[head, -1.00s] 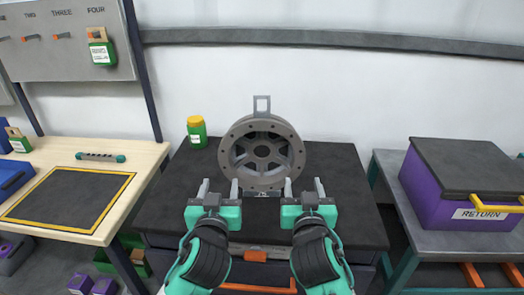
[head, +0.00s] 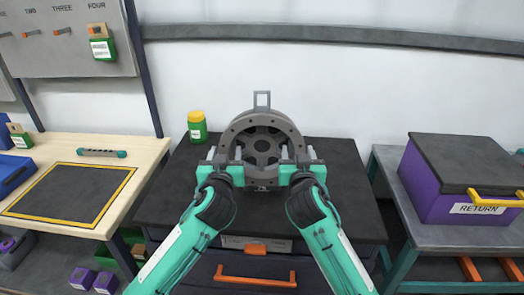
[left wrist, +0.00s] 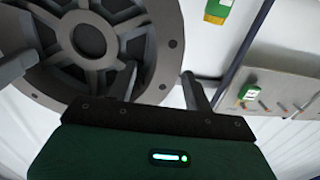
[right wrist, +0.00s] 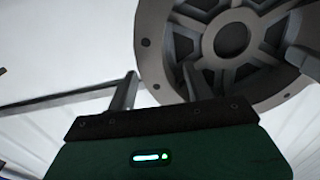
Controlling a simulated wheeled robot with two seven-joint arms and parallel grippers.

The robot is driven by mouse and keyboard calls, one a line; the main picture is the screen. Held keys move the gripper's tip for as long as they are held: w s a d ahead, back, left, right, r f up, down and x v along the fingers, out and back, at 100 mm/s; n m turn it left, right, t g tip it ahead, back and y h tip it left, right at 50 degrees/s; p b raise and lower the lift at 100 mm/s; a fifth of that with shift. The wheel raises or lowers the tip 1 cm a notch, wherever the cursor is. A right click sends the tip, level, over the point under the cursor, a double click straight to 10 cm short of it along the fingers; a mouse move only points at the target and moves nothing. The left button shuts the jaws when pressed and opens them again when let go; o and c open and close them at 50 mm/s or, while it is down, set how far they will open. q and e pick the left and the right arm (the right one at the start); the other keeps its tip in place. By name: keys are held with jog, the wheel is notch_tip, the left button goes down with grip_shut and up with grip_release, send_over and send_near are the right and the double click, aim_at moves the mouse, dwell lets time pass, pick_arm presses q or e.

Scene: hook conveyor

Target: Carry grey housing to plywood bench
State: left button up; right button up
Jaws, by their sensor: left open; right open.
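The grey housing (head: 262,125), a round flanged ring with spokes and a lifting eye on top, stands upright on the dark cabinet top (head: 340,205). My left gripper (head: 222,155) is open at the housing's lower left side. My right gripper (head: 299,155) is open at its lower right side. The housing fills the upper left of the left wrist view (left wrist: 145,70) and the upper right of the right wrist view (right wrist: 150,50). In both wrist views the fingers are apart; I cannot tell whether they touch the rim. The plywood bench (head: 138,165) is on the left, with a yellow-bordered dark mat (head: 70,195).
A green jar with a yellow lid (head: 197,126) stands left of the housing. A teal-ended bar (head: 101,153) lies at the bench's back. A purple RETURN box (head: 430,185) sits on the right table. A wall rail (head: 330,33) runs behind.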

pick_arm(q)
jog(key=shift+w, duration=1.2)
pick_arm(e)
jog(key=shift+w, duration=1.2)
pick_arm(q)
jog(key=shift+c, duration=0.2)
pick_arm(e)
jog(key=shift+c, duration=0.2)
pick_arm(q)
grip_shut()
pick_arm(e)
grip_shut()
pick_arm(q)
jog(key=shift+r, duration=0.15)
pick_arm(e)
jog(key=shift+r, duration=0.15)
